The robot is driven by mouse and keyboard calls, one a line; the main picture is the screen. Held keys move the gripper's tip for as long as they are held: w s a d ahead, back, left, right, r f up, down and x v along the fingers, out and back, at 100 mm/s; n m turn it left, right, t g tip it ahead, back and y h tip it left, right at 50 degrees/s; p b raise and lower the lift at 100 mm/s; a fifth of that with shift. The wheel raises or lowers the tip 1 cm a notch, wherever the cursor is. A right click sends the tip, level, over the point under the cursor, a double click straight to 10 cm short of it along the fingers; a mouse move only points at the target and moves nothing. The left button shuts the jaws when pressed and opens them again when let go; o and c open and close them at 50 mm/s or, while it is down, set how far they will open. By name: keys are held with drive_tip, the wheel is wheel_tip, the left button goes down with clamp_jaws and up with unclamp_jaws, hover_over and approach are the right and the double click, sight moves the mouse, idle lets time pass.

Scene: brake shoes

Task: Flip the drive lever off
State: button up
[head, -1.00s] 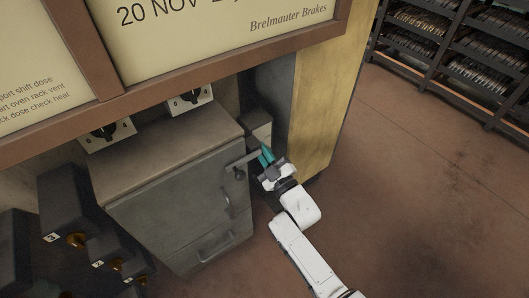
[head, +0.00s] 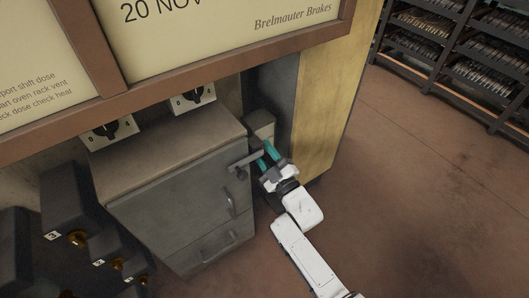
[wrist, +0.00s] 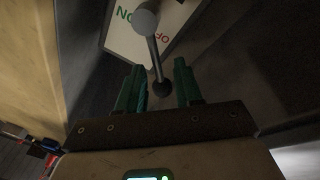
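The drive lever (wrist: 154,58) shows in the wrist view as a thin grey rod.
The grey cabinet (head: 170,200) with a latch bar (head: 245,161) stands close left of my gripper. A yellowish panel (head: 335,90) is to the right. Dials (head: 110,130) and dark boxes (head: 67,205) are at left. Open floor (head: 430,180) lies to the right.

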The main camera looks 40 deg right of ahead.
drive_tip(key=shift+s, duration=0.1)
drive_tip(key=p+v, duration=0.2)
drive_tip(key=v, duration=0.8)
drive_tip(key=shift+s+f+p, duration=0.2)
drive_tip(key=shift+s+p, duration=0.1)
drive_tip(key=shift+p, duration=0.05)
